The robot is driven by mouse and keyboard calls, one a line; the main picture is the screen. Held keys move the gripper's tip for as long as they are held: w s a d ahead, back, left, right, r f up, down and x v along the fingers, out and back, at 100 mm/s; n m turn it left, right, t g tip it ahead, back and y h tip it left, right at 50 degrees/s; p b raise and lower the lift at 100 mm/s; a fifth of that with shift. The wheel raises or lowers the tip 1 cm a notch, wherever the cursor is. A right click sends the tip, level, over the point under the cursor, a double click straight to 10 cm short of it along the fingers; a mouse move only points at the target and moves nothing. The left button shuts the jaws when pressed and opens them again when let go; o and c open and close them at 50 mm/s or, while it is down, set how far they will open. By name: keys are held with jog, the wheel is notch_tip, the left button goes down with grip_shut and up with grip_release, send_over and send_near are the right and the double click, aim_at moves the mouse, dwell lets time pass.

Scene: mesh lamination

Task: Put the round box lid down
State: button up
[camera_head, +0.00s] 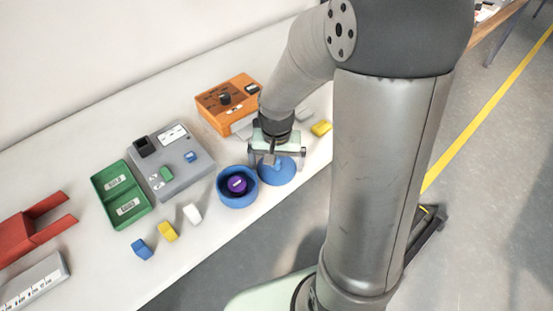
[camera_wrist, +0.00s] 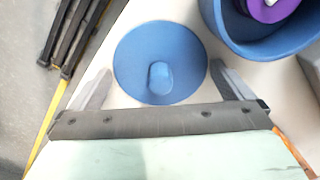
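The round blue box lid (camera_head: 277,174) lies beside the round blue box, to its right in the head view, apparently flat on the white table with its knob up. In the wrist view the lid (camera_wrist: 135,65) shows whole, with its oval knob near the lower edge. My gripper (camera_wrist: 163,70) is open, its two grey fingers spread wide on either side of the lid, with nothing between them at the knob. In the head view my gripper (camera_head: 276,160) is just over the lid and covers part of it.
The open round blue box (camera_head: 238,198) holds a purple round item (camera_head: 237,184). White (camera_head: 192,214), yellow (camera_head: 168,232) and blue (camera_head: 142,250) blocks lie at the front. A grey device (camera_head: 185,170), green tray (camera_head: 112,208) and orange box (camera_head: 218,112) stand behind. The table's front edge is near.

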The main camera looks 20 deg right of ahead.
notch_tip(320, 180, up, 12)
jog(key=s+f+n, duration=0.1)
jog(key=s+n, duration=0.3)
jog(key=s, duration=1)
jog(key=shift+a+f+n+p, duration=0.2)
jog(key=shift+a+n+p, duration=0.1)
jog(key=shift+a+n, duration=0.1)
